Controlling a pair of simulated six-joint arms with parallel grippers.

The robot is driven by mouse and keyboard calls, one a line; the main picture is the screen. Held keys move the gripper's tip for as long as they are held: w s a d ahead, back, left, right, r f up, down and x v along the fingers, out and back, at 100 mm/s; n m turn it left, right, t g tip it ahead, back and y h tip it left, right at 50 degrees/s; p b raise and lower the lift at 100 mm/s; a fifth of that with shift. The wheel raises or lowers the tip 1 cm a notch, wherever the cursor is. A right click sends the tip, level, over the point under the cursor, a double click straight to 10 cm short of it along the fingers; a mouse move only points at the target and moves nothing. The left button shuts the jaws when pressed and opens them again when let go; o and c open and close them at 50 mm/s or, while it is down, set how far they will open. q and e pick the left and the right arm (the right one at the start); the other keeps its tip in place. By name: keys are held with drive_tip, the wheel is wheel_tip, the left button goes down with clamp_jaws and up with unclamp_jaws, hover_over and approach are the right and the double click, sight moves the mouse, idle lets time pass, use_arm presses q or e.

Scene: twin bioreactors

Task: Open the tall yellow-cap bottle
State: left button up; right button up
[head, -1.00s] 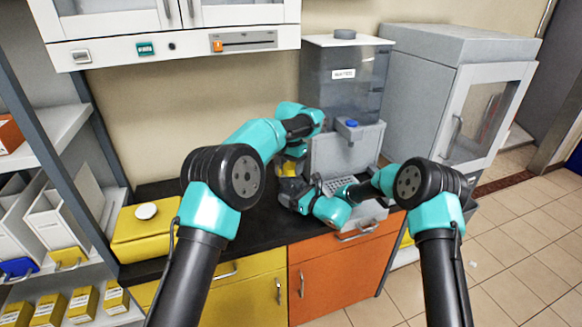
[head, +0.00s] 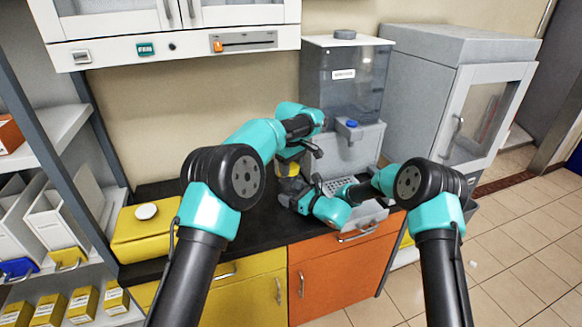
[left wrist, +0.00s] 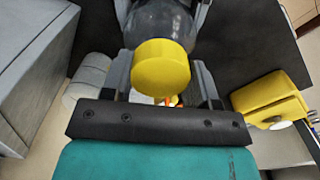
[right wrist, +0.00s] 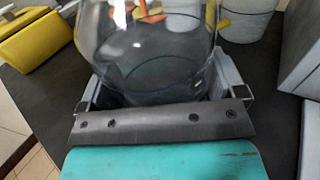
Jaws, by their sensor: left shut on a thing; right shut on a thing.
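The yellow cap (left wrist: 160,68) is between the fingers of my left gripper (left wrist: 163,85) in the left wrist view, with the dark see-through bottle (left wrist: 160,22) just behind it. In the head view the cap (head: 288,168) shows under my left gripper (head: 295,155). The clear bottle body (left wrist: 175,20) is also large in the right wrist view (right wrist: 150,50), between the fingers of my right gripper (right wrist: 160,88), which is shut on it. In the head view my right gripper (head: 292,190) sits low, below the cap. Whether the cap is still seated on the neck cannot be told.
A grey machine (head: 340,150) with a dark see-through tank (head: 345,95) stands just behind and right of the grippers. A yellow container (head: 145,235) with a white lid is at the counter's left. The dark counter (head: 240,225) is clear in front.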

use_arm(q)
drive_tip(key=n, duration=1.1)
drive_tip(key=shift+n, duration=0.4)
drive_tip(key=n, duration=0.5)
drive_tip(key=o, duration=1)
drive_tip(key=shift+r, duration=0.1)
